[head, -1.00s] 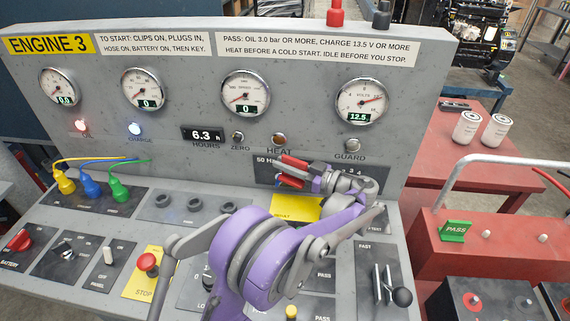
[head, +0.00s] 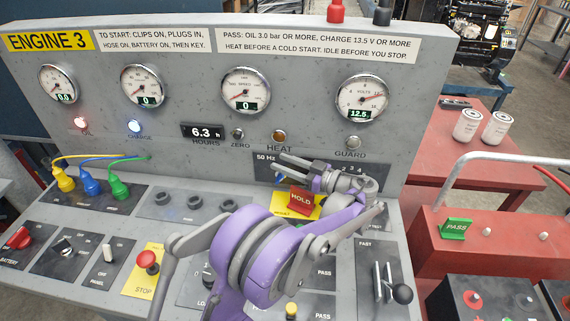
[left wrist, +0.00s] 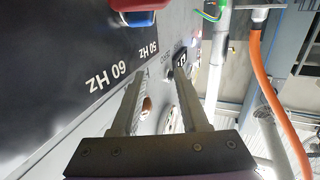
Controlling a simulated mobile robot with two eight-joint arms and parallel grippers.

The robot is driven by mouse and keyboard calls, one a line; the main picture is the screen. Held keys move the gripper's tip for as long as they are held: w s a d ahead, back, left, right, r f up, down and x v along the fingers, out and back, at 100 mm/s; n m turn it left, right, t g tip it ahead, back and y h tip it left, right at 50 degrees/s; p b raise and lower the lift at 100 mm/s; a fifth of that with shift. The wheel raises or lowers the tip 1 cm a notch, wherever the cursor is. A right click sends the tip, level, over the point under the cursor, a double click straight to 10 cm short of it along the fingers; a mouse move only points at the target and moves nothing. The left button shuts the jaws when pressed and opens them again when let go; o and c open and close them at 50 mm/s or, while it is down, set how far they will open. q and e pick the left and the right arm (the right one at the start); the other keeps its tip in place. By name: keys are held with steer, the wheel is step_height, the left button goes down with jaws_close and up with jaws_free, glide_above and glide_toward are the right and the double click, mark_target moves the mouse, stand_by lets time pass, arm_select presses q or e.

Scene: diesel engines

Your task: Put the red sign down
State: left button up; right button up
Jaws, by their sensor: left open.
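The red sign (head: 302,202), marked HOLD, stands on the yellow plate (head: 281,209) of the console's sloping desk in the head view, facing me. My left gripper (head: 280,163) is open and empty, just above and to the left of the sign, near the upright panel. In the left wrist view the two fingers of my left gripper (left wrist: 159,75) stand apart with nothing between them. My left wrist and arm cover part of the desk just right of and below the sign. My right gripper is in neither view.
The upright gauge panel (head: 315,118) rises close behind the gripper. A red and blue part (left wrist: 136,10) on the 50/60 Hz plate is near the fingers. A red stop button (head: 147,260) and a lever (head: 402,294) stick up from the desk. A green PASS sign (head: 456,229) stands on the right.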

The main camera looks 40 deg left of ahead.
arm_select(q)
steer(key=w+d+b, duration=0.1)
steer(key=d, duration=1.1)
steer(key=shift+w+r, duration=0.2)
steer(key=shift+r, duration=0.25)
